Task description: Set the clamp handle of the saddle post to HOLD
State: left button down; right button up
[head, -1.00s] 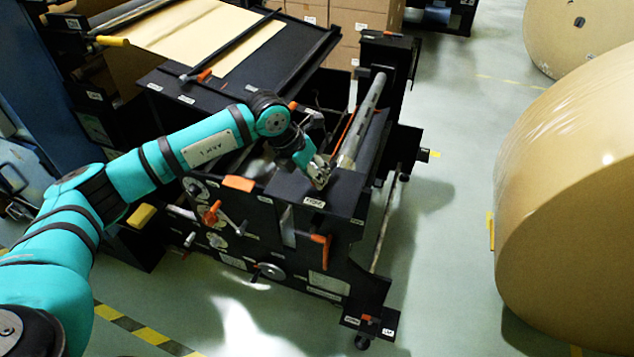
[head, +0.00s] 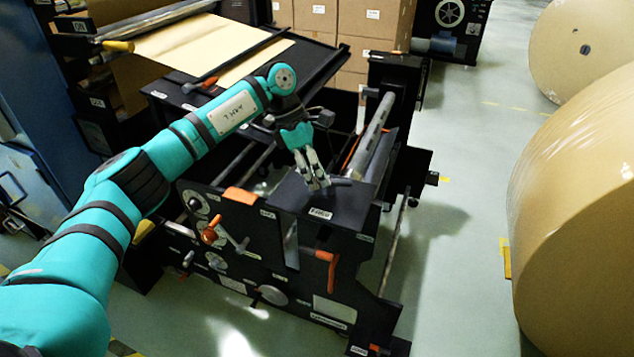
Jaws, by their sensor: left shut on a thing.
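The saddle post (head: 340,213) is the black block at the front right of the roll stand, with a white label (head: 319,213) on its near edge, too small to read surely. A short dark clamp handle (head: 342,182) lies near its top, mostly covered by my fingers. My left gripper (head: 320,184) comes down from above with its fingers shut on the handle. Which position the handle marks cannot be told. My right gripper is not in view.
A grey shaft (head: 370,139) lies just behind the post. Orange levers (head: 327,267) and a crank (head: 209,236) stick out on the stand's near side. Large kraft rolls (head: 580,215) stand on the right. The green floor (head: 465,250) between is clear.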

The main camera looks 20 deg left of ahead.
pick_arm(q)
jog(key=shift+w+m+g+y+b, duration=0.15)
jog(key=shift+w+m+g+b, duration=0.15)
jog(key=shift+m, duration=0.6)
jog(key=shift+w+m+g+y+b, duration=0.2)
jog(key=shift+w+m+g, duration=0.15)
jog(key=shift+m, duration=0.55)
jog(key=shift+r, duration=0.1)
jog(key=c, duration=1.2)
grip_release()
jog(key=v, duration=0.7)
jog(key=shift+w+a+r, duration=0.15)
